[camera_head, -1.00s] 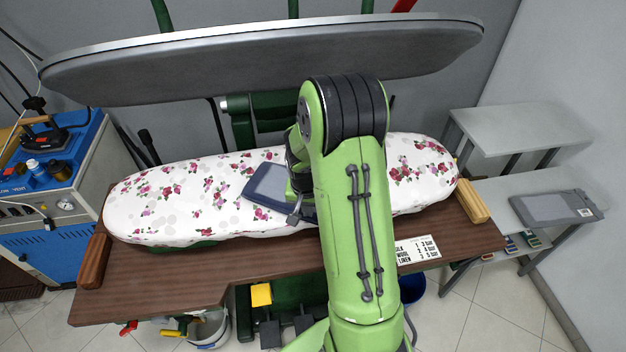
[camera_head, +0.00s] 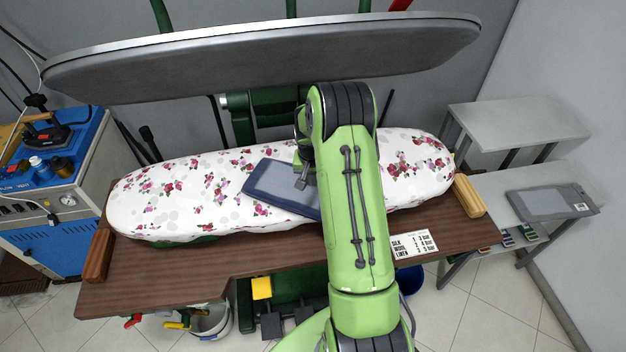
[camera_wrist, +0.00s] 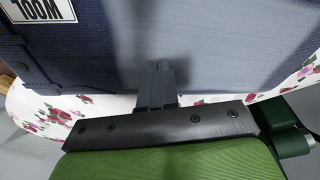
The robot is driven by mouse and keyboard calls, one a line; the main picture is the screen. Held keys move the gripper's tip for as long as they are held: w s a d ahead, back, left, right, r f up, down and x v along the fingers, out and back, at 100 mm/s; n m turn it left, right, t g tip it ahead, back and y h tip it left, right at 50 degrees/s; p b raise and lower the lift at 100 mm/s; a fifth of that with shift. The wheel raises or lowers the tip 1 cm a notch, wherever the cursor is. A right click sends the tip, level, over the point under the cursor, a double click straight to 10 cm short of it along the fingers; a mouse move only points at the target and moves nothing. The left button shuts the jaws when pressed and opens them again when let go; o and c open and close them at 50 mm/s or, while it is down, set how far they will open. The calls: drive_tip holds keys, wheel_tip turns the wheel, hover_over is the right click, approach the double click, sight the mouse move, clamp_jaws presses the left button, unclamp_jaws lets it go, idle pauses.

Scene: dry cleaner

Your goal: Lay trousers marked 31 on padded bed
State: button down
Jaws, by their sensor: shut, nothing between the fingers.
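The dark blue folded trousers (camera_head: 278,187) lie flat and slanted on the floral padded bed (camera_head: 150,205), near its middle. My arm hides their right part in the head view. In the wrist view the trousers (camera_wrist: 220,45) fill the upper picture, and the bed's floral cover (camera_wrist: 75,105) shows below and beside them. A white tag (camera_wrist: 40,8) reading "WOOL" upside down is on their upper left. No number 31 is readable. My gripper (camera_wrist: 157,75) is shut and empty, over the trousers; in the head view its fingers (camera_head: 302,180) show against the cloth.
The grey upper press plate (camera_head: 270,60) hangs open behind the bed. At right, a grey folded item (camera_head: 550,204) lies on the lower shelf; the upper shelf (camera_head: 520,125) is empty. A blue machine with an iron (camera_head: 45,135) stands left.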

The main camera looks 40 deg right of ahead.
drive_tip(key=shift+s+a+f+b, duration=0.35)
drive_tip(key=shift+s+f, duration=0.15)
drive_tip(key=shift+f, duration=0.2)
drive_tip(key=shift+s+a+r, duration=0.2)
drive_tip(key=shift+w+r+p, duration=0.2)
drive_tip(key=shift+r+p, duration=0.3)
drive_tip(key=shift+r, duration=0.25)
drive_tip(key=s+a+b, duration=0.3)
drive_tip(key=s+a, duration=0.5)
drive_tip(key=shift+s, duration=0.3)
drive_tip(key=shift+r, duration=0.1)
